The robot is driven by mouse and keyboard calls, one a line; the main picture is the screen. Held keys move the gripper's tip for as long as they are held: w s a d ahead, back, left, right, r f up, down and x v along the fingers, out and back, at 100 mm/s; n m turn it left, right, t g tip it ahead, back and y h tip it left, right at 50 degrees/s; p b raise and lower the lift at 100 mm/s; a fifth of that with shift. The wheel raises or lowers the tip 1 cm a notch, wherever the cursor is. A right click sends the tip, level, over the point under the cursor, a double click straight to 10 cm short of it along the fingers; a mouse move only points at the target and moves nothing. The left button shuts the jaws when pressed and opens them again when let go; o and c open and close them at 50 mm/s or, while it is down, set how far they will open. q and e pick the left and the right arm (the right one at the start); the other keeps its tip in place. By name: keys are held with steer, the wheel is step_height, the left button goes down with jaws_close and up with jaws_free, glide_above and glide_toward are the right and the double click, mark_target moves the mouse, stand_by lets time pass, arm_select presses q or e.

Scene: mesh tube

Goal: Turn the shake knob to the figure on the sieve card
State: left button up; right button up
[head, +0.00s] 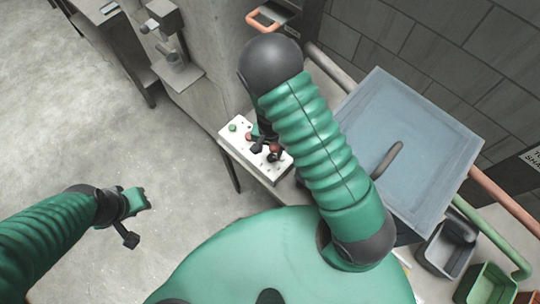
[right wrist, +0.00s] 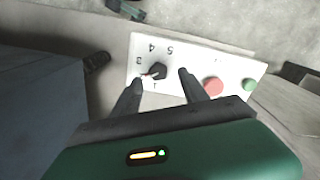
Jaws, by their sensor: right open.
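The white control panel (head: 230,142) shows beyond my right arm in the head view, and in the right wrist view (right wrist: 200,55). The dark shake knob (right wrist: 157,70) sits at its left part, with figures around it; 5, 4, 3 and 1 show. Its pale pointer is towards the lower left, between 3 and 1; the figure there is unclear. My right gripper (right wrist: 160,77) is open, its fingers on either side of the knob in the picture; contact cannot be told. My left gripper (head: 130,212) hangs over the floor, away from the panel. No readable sieve card shows.
A red button (right wrist: 213,86) and a green button (right wrist: 249,84) are right of the knob. A large blue-grey tray (head: 430,130) lies right of my right arm. A grey bin (head: 447,250) and a green bin (head: 488,285) stand at lower right. Floor at left is clear.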

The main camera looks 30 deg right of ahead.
mark_target(272, 157)
steer(key=f, duration=0.4)
steer(key=shift+d+f, duration=0.35)
steer(key=shift+f, duration=0.05)
steer(key=shift+d+f, duration=0.2)
steer(key=shift+f, duration=0.05)
steer(key=shift+a+r, duration=0.1)
steer(key=shift+a, duration=0.25)
steer(key=c, duration=0.7)
jaws_close()
steer(key=shift+d, duration=0.2)
